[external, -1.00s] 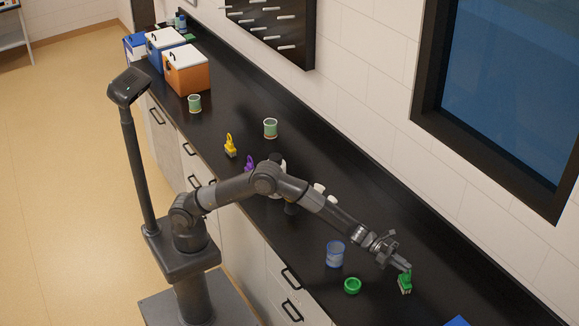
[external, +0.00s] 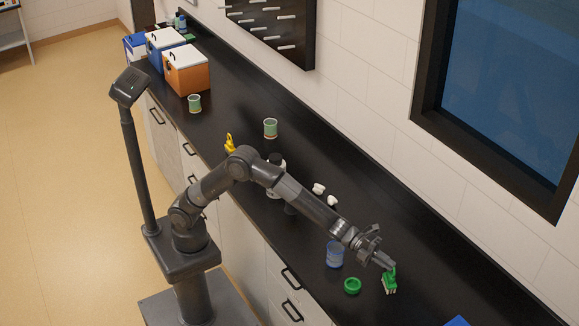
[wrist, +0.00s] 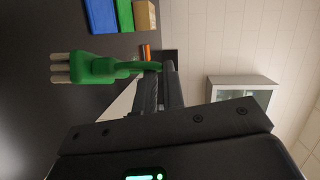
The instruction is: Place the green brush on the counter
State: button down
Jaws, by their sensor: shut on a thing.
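My gripper (external: 387,264) is shut on the handle of the green brush (external: 390,284), near the right end of the black counter (external: 428,287). The brush hangs bristles down below the fingertips in the external view. I cannot tell whether the bristles touch the counter. In the wrist view the green brush (wrist: 95,68) sticks out to the left of my gripper (wrist: 168,72), with its pale bristles at the far left and its curved handle between the fingers.
A green ring-shaped item (external: 352,286) and a blue-rimmed cup (external: 335,255) stand left of the brush. A blue object (external: 457,321) lies at the lower right. White pieces (external: 319,189), a yellow brush (external: 230,144) and green cups (external: 270,128) are farther back. Bare counter lies right of the brush.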

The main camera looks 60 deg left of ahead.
jog(key=w+a+r+n+t+y, duration=0.1)
jog(key=w+a, duration=0.9)
jog(key=a, duration=0.3)
jog(key=w+a+r+n+t, duration=0.1)
jog(key=w+a, duration=0.9)
jog(key=a, duration=0.2)
jog(key=w+a+n+t, duration=0.1)
jog(key=w+a, duration=0.2)
jog(key=a, duration=1.2)
jog(key=w+a+t, duration=0.1)
jog(key=w+a, duration=0.2)
jog(key=a, duration=1.1)
jog(key=s+a+f+t+y, duration=0.1)
jog(key=s+a, duration=0.4)
jog(key=a, duration=0.9)
jog(key=s+a, duration=0.4)
jog(key=a, duration=1)
jog(key=s+a+n, duration=0.1)
jog(key=s+a, duration=0.9)
jog(key=a, duration=0.1)
jog(key=s+a+f+y, duration=0.1)
jog(key=s+a, duration=0.2)
jog(key=s, duration=0.3)
jog(key=s+a+f, duration=0.1)
jog(key=s+a, duration=0.3)
jog(key=s, duration=0.3)
notch_tip(320, 180, down, 10)
jog(key=shift+r+t, duration=0.2)
jog(key=shift+t, duration=0.1)
jog(key=shift+w, duration=0.1)
